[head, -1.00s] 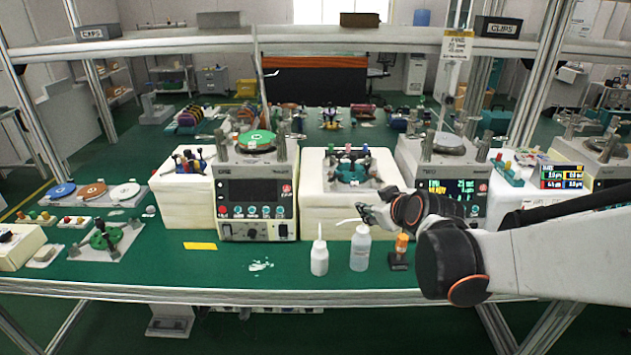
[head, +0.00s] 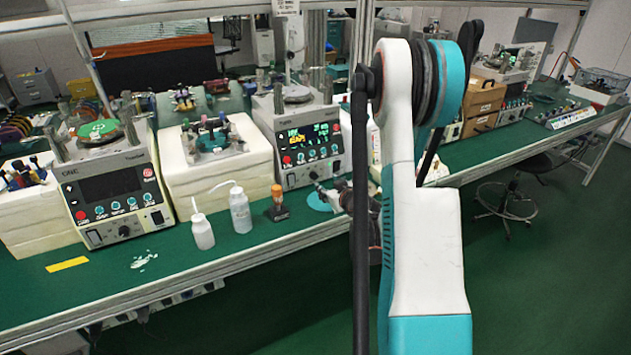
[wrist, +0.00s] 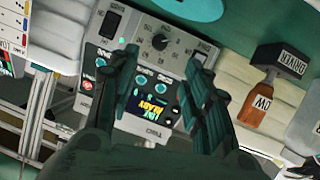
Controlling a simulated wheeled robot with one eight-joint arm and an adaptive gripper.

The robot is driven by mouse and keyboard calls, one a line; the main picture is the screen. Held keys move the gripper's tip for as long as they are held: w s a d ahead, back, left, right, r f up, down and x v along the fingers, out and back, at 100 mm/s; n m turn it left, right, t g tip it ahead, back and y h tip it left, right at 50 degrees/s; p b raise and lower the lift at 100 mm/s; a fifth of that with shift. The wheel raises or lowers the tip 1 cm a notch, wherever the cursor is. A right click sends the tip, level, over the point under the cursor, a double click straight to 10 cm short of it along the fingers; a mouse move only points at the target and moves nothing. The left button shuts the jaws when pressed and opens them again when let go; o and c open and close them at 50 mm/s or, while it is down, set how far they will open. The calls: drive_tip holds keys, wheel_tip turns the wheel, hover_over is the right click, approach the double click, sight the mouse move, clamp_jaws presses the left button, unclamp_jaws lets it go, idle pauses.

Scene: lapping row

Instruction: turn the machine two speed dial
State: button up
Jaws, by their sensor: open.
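Machine two (head: 295,125) is the box with the lit yellow and green display, right of the machine with the dark display. In the wrist view its front panel (wrist: 140,75) appears turned over. Its speed dial (wrist: 160,42) is a dark round knob between a black rocker switch and another dark switch. My gripper (wrist: 162,58) is open, one finger on each side of the dial's line of sight. I cannot tell the gap to the dial; no contact shows.
An orange-handled tool in a black holder (head: 278,208) stands left of my gripper; it also shows in the wrist view (wrist: 252,103). Two white bottles (head: 240,212) stand further left. A teal disc (head: 318,203) lies on the green bench. A stool (head: 505,200) stands right.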

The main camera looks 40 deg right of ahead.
sight(315, 177)
drive_tip(key=b+x, duration=0.2)
drive_tip(key=x, duration=1)
drive_tip(key=shift+w, duration=0.15)
drive_tip(key=shift+w+d+f, duration=0.15)
drive_tip(key=shift+w+d, duration=0.1)
drive_tip(key=shift+w, duration=0.3)
drive_tip(key=shift+c, duration=0.5)
clamp_jaws()
